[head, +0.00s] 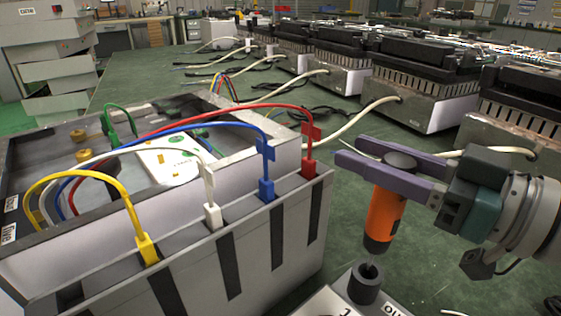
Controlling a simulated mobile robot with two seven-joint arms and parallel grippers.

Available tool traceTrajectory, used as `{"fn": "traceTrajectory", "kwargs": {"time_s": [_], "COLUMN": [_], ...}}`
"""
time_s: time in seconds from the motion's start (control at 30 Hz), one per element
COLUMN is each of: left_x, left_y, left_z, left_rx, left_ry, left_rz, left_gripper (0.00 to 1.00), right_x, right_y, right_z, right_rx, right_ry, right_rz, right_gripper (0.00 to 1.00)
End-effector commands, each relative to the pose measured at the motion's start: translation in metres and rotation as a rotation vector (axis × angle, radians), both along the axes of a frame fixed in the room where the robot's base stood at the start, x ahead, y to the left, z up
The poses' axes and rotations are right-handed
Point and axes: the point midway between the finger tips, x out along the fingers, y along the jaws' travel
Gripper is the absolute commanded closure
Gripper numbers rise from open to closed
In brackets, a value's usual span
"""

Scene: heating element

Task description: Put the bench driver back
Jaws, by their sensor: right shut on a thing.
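The bench driver (385,215) has an orange body with a black cap on top and a dark collar at its lower end. It hangs nearly upright. My right gripper (351,152), with purple fingers, comes in from the right and is shut on the driver just below its cap. Directly below is a black round holder (365,287) on a light grey block. The driver's collar is just above the holder's mouth. I cannot tell whether a thin bit reaches into the opening. My left gripper is not in view.
A large grey box (250,160) with yellow, white, blue and red plugged leads stands left of the driver. Several black-topped heating units (425,85) with pale cables line the green table (330,225) behind. Bare table lies between box and gripper.

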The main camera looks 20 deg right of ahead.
Motion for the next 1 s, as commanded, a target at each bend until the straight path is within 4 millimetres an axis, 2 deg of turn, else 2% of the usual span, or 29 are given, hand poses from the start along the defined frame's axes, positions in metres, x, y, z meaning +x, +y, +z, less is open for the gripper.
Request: {"fn": "traceTrajectory", "kwargs": {"time_s": [0.3,0.57,0.9,0.93,1.0], "left_x": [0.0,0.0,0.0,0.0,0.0], "left_y": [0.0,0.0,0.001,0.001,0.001], "left_z": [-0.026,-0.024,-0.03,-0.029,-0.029], "left_rx": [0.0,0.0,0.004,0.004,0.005], "left_ry": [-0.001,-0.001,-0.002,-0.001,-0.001], "left_rz": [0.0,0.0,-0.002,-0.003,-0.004], "left_gripper": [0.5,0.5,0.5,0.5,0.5], "right_x": [0.0,0.0,0.0,0.0,0.0], "right_y": [0.0,0.0,0.0,0.0,0.0], "right_z": [-0.042,-0.041,-0.051,-0.051,-0.051], "right_rx": [0.002,0.0,0.001,0.0,0.0], "right_ry": [-0.002,-0.003,-0.003,-0.001,0.0], "right_rz": [-0.001,0.001,0.001,0.0,0.0], "right_gripper": [1.0,1.0,1.0,0.54,0.46]}}
